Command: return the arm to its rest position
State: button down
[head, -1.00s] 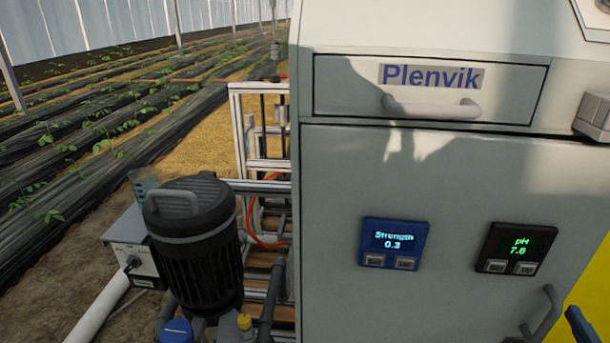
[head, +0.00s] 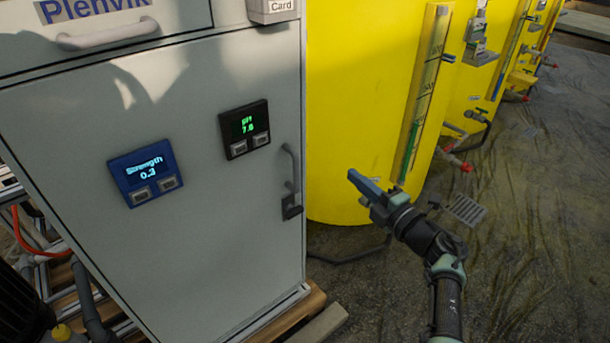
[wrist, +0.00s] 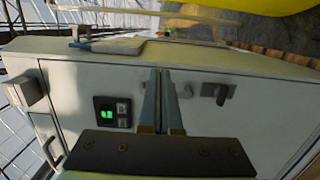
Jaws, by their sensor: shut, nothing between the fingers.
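My gripper (head: 362,184) is in front of the yellow tank (head: 358,95) in the head view, to the right of the grey cabinet (head: 220,205). It is shut and empty, its fingers pointing up and left, apart from the cabinet. My arm reaches up from the lower right. In the wrist view the closed fingers (wrist: 162,85) point toward the cabinet front, between the pH display (wrist: 112,112) and the door handle (wrist: 218,92). I cannot tell the exact gap to the cabinet.
The blue Strength display (head: 144,172) reads 0.3. The black pH display (head: 244,129) seems to read 7.6 or 7.8. A card box (head: 272,10) sits at the cabinet's upper right. More yellow tanks with red-handled valves (head: 465,167) stand behind. The floor (head: 540,220) at right is mostly clear.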

jog(key=d+b, duration=0.2)
jog(key=d, duration=0.3)
jog(key=w+a+r+m+t, duration=0.1)
jog(key=w+a+r+t, duration=0.1)
jog(key=r, duration=0.5)
jog(key=w+a+r+m+t, duration=0.1)
jog(key=a+r+t, duration=0.2)
jog(key=r, duration=0.5)
jog(key=s+a+r+m+t+h, duration=0.1)
jog(key=s+r+m+t+h, duration=0.2)
jog(key=r, duration=0.5)
jog(key=s+a+r+m+t+h, duration=0.25)
jog(key=r+m, duration=0.25)
jog(key=r, duration=0.4)
jog(key=s+a+r+m+t+h+p, duration=0.1)
jog(key=s+r+m+h, duration=0.1)
jog(key=s+r+m, duration=0.5)
jog(key=s+a+r+m+t+h, duration=0.1)
jog(key=s+r+m+h, duration=0.15)
jog(key=s, duration=0.85)
jog(key=s+a+r+m+h+p, duration=0.1)
jog(key=s+r+m, duration=0.45)
jog(key=s, duration=0.35)
notch_tip(320, 180, up, 30)
jog(key=p, duration=3.1)
jog(key=shift+w+a+r, duration=0.15)
jog(key=shift+t, duration=0.25)
